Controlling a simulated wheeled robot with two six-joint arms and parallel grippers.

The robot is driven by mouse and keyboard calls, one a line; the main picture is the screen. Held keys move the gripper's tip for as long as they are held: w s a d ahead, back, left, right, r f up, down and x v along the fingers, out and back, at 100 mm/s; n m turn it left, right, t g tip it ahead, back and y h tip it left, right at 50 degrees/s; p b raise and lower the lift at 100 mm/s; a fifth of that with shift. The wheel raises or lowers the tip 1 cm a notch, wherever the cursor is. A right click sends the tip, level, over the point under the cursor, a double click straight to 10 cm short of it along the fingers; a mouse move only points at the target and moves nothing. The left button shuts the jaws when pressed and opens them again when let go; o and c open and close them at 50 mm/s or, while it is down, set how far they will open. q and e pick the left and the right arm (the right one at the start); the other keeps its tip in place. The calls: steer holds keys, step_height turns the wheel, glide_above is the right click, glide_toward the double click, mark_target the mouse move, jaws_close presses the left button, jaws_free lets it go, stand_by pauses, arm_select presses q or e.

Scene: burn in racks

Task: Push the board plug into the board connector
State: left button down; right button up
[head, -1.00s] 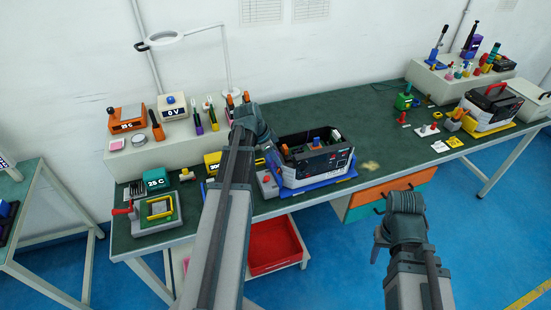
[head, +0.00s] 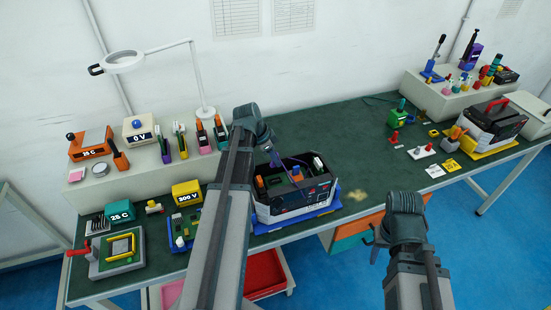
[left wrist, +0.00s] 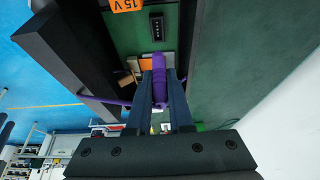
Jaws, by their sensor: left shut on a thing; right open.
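My left gripper (left wrist: 158,82) is shut on a purple plug (left wrist: 159,68), and a purple cable (left wrist: 105,101) trails off to the left. In the left wrist view, a black connector (left wrist: 157,28) with a row of pale contacts sits on a green surface. It lies beyond the plug tip, with a visible gap between them. My right gripper (head: 376,236) is empty and open in front of the bench.
An orange 15 V block (left wrist: 127,5) is near the connector, and a dark wall (left wrist: 85,50) rises at left. Bench space right of the unit is mostly clear.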

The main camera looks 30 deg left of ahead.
mark_target(272, 165)
arm_select(q)
steer(key=shift+f, duration=0.25)
step_height(272, 165, down, 5)
steer(key=b, duration=0.5)
steer(key=shift+f+b, duration=0.2)
steer(key=shift+b, duration=0.2)
steer(key=c, duration=1.4)
jaws_free()
jaws_close()
